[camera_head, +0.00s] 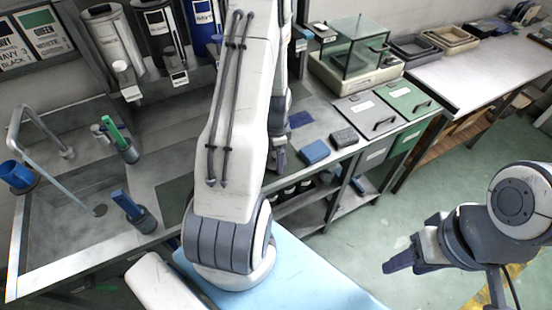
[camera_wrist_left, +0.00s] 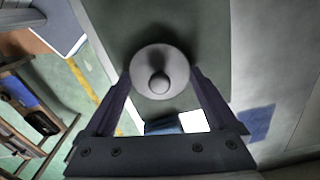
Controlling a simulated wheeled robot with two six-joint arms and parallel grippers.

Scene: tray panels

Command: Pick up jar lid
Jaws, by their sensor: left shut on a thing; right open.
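The jar lid (camera_wrist_left: 158,60) is a pale grey round disc with a small knob in its middle, seen from above in the left wrist view. My left gripper (camera_wrist_left: 161,80) is shut on it, with one dark finger at each side of its rim. A dark shadow lies around the lid on a grey-green surface; I cannot tell whether it touches that surface. In the head view my left arm hides the lid and most of the gripper. My right gripper (camera_head: 402,262) is open and empty over the floor at the lower right.
A blue block (camera_head: 314,151) and a dark block (camera_head: 344,137) lie on the bench right of my left arm. A glass-walled case (camera_head: 352,50) stands behind them. Grey and green lidded bins (camera_head: 408,100) stand at the right. Blue and green handled tools stand in cups at the left.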

